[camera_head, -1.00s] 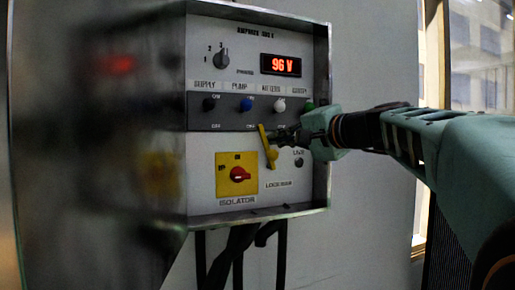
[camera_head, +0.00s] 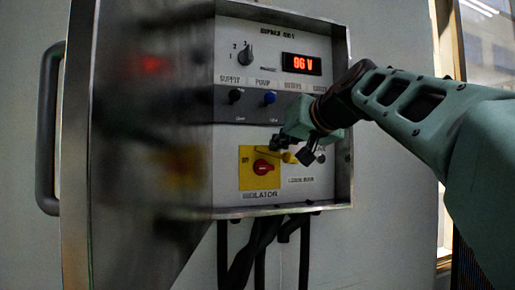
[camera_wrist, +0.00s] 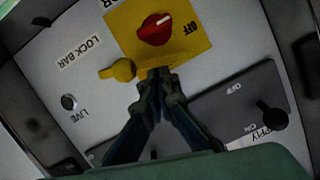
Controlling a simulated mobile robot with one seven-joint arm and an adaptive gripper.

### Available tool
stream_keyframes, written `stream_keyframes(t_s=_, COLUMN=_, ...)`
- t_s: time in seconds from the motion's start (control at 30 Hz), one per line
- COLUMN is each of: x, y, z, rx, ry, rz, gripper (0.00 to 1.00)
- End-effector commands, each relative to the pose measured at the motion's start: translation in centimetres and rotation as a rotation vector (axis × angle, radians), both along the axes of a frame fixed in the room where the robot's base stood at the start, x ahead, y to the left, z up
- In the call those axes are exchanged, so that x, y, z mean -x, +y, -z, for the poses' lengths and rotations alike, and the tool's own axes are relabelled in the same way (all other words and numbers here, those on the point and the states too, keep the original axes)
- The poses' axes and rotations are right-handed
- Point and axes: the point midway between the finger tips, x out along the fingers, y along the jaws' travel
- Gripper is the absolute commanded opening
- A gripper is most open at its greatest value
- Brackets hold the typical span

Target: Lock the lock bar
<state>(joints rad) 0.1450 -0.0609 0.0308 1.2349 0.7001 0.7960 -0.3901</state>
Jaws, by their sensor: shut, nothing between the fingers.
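The yellow lock bar (camera_head: 289,157) lies nearly level on the panel, just right of the isolator. In the wrist view the lock bar (camera_wrist: 120,70) shows its rounded knob, and part of it may be hidden behind my fingertips. The isolator is a red knob (camera_head: 262,167) on a yellow plate (camera_head: 263,183); the red knob also shows in the wrist view (camera_wrist: 155,29). My gripper (camera_wrist: 158,74) is shut and empty, its tips beside the bar at the plate's edge. In the head view my gripper (camera_head: 282,144) is just above the bar; contact is unclear.
A grey switch strip (camera_head: 225,106) with a blue switch (camera_head: 270,97) and a black switch (camera_head: 236,96) runs above. A red display (camera_head: 301,64) reads 96 V. The open cabinet door (camera_head: 78,150) stands at left. Black cables (camera_head: 245,255) hang below.

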Motion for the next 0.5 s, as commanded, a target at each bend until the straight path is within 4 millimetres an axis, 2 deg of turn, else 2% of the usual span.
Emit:
stream_keyframes(t_s=0.03, x=0.0, y=0.1, z=0.6, rx=0.037, ry=-0.012, rz=-0.001, gripper=0.0)
stream_keyframes(t_s=0.27, x=0.0, y=0.0, z=1.5, rx=0.174, ry=-0.057, rz=0.0, gripper=0.0)
stream_keyframes(t_s=0.5, x=0.0, y=0.0, z=1.9, rx=0.167, ry=-0.054, rz=0.0, gripper=0.0)
